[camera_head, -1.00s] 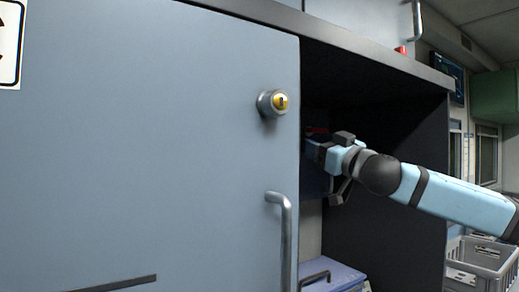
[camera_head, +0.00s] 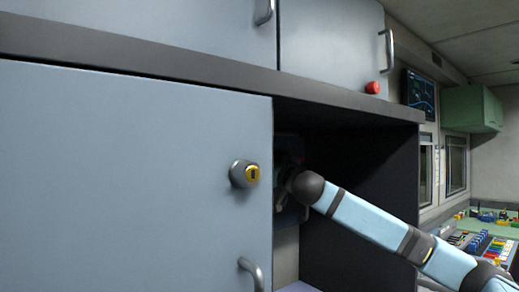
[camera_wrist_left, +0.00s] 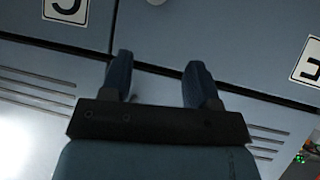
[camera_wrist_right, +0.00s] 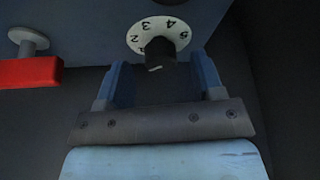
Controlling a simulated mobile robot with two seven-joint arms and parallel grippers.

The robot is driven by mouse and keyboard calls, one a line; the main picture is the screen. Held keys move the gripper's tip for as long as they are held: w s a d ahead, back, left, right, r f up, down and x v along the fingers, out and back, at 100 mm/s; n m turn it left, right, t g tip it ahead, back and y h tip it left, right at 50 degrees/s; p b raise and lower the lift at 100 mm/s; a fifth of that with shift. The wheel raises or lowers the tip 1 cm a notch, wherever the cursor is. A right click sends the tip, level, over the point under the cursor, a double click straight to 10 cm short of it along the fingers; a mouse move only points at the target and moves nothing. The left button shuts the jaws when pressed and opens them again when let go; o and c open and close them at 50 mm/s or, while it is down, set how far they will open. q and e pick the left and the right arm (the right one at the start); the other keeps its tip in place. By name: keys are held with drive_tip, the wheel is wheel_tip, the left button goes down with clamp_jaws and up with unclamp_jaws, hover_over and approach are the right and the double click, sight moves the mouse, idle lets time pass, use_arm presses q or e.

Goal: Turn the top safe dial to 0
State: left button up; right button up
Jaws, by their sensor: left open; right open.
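A white dial (camera_wrist_right: 136,36) with dark numbers, 2 to 5 readable, and a black centre knob (camera_wrist_right: 158,52) is on the blue safe front (camera_wrist_right: 88,22) in the right wrist view. My right gripper (camera_wrist_right: 160,72) is open, its fingers pointing at the dial with the knob between and just beyond the tips; contact cannot be told. In the head view the right arm reaches into the dark open compartment; its gripper is mostly lost in shadow. The safe (camera_head: 290,215) shows only in part there. My left gripper (camera_wrist_left: 158,78) is open and empty before grey-blue panels in the left wrist view.
A cabinet door with a yellow-centred lock (camera_head: 245,174) borders the compartment on the left. The compartment's dark side wall (camera_head: 365,190) stands on the right.

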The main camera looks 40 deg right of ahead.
drive_tip(key=shift+w+r, duration=0.25)
drive_tip(key=shift+w, duration=0.4)
drive_tip(key=c, duration=0.9)
use_arm(q)
drive_tip(key=shift+a+r, duration=0.2)
drive_tip(key=shift+r, duration=0.1)
wheel_tip(320, 180, up, 12)
drive_tip(key=p, duration=1.4)
drive_tip(key=shift+s+a+m+t, duration=0.2)
drive_tip(key=shift+s+m+t, duration=0.1)
drive_tip(key=shift+m, duration=0.1)
use_arm(e)
drive_tip(key=shift+d+r+n+g+y, duration=0.1)
drive_tip(key=shift+n+g+y, duration=0.6)
drive_tip(key=shift+n, duration=1.5)
drive_tip(key=shift+d+r+n+g+y, duration=0.1)
drive_tip(key=shift+n+g+y, duration=0.2)
drive_tip(key=shift+n+y, duration=1.35)
drive_tip(key=shift+d+r+n+g+y, duration=0.1)
drive_tip(key=shift+n+g+y, duration=0.3)
drive_tip(key=shift+n, duration=2.35)
